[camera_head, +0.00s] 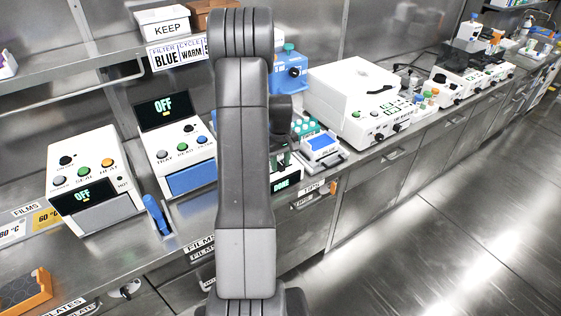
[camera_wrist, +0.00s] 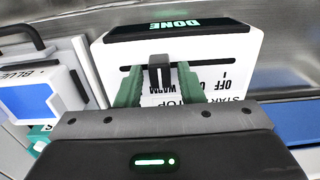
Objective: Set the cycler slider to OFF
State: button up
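The cycler (camera_wrist: 108,55) shows upside down in the wrist view, a white box with a black display (camera_wrist: 181,27) reading DONE. A dark slider knob (camera_wrist: 160,72) sits in a thin slot on its face. Printed words beside the slot include WARM and OFF; OFF lies to the right of the knob in this view. My gripper (camera_wrist: 159,84) has green fingers, one on each side of the knob, with narrow gaps that look open. Touch cannot be told. In the head view my arm hides most of the cycler; its DONE display (camera_head: 282,185) shows low beside the arm.
A small device with a blue screen (camera_head: 321,143) stands close right of the cycler. A sealer (camera_head: 90,165) and another device (camera_head: 172,148), both displaying OFF, stand to the left. A large white instrument (camera_head: 350,92) is farther right. The floor on the right is clear.

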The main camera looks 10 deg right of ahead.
grip_shut()
jog(key=s+a, duration=0.1)
jog(key=a, duration=0.1)
jog(key=s+a+b, duration=0.1)
jog(key=a, duration=0.2)
jog(key=a+b, duration=0.1)
jog(key=a, duration=0.2)
jog(key=shift+s, duration=0.4)
jog(key=shift+d, duration=0.1)
jog(key=shift+o, duration=1.3)
grip_release()
jog(key=shift+a, duration=0.2)
jog(key=shift+d+r, duration=0.1)
notch_tip(320, 180, up, 14)
jog(key=b, duration=0.1)
jog(key=shift+b, duration=0.35)
